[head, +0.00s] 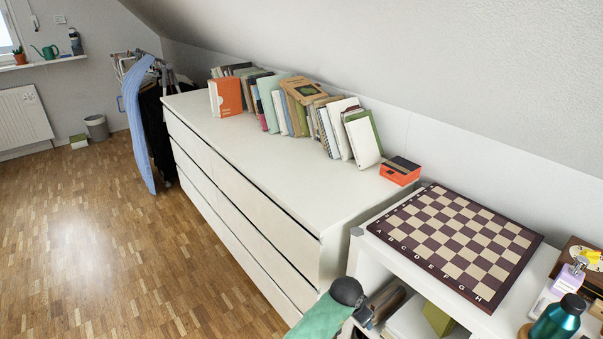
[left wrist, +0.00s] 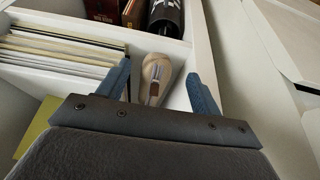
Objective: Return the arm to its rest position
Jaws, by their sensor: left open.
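My left gripper (left wrist: 158,70) shows in the left wrist view with its two blue-grey fingers apart. A tan, rounded object (left wrist: 157,70) with a grey middle appears between the fingers; I cannot tell how far beyond them it lies, and I see no grip on it. In the head view, a green arm link (head: 320,321) with a dark round joint, which looks like my left arm, comes in at the bottom edge. It is in front of the dresser's near end, beside the white shelf. The fingers are not clear there. My right gripper is out of view.
A long white dresser (head: 245,145) carries a row of books; its drawer fronts look nearly flush. A chessboard (head: 455,240) lies on the white shelf. A teal bottle (head: 557,320) stands at the right. Magazines (left wrist: 60,50) lie near the gripper. Wooden floor (head: 95,220) is clear on the left.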

